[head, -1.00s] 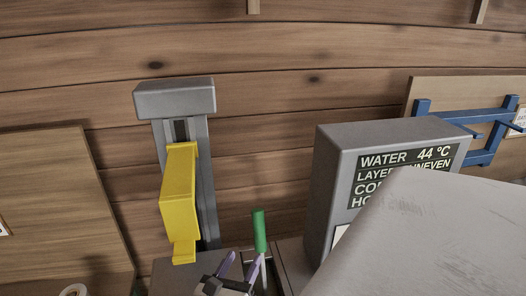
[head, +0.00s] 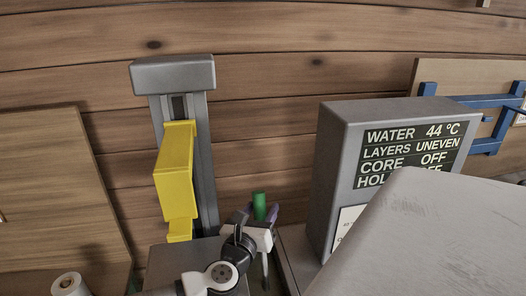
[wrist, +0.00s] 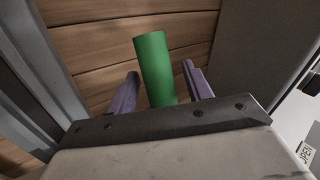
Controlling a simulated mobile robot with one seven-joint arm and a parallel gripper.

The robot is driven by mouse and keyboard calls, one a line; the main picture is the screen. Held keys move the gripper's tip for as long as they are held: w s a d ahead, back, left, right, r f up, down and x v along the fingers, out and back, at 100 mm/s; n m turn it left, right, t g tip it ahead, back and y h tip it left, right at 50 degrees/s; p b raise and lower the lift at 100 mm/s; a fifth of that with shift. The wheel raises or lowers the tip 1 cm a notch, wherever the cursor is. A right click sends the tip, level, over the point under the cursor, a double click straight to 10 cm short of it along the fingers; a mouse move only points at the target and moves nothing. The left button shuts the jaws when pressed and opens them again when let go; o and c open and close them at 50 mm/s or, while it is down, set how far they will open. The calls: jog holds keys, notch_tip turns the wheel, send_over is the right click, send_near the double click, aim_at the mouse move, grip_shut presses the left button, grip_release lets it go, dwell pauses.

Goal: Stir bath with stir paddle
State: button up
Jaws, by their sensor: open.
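The stir paddle's green handle (head: 259,205) stands upright behind my gripper in the head view, its lower part hidden by the gripper. It also shows in the wrist view (wrist: 155,68), between the two purple fingers. My gripper (head: 264,213) is open, with one finger on each side of the handle. A gap shows on both sides of the handle in the wrist view (wrist: 158,88). The bath is mostly hidden by my arm and the lower picture edge; I cannot see its water.
A grey column with a yellow bracket (head: 176,178) stands left of the handle. A grey display box (head: 335,150) at the right reads WATER 44 °C, LAYERS UNEVEN, CORE OFF. A blue rack (head: 482,105) hangs far right. A white roll (head: 69,284) lies lower left.

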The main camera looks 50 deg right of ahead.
jog(key=shift+x, duration=1)
jog(key=shift+f, duration=0.1)
grip_shut()
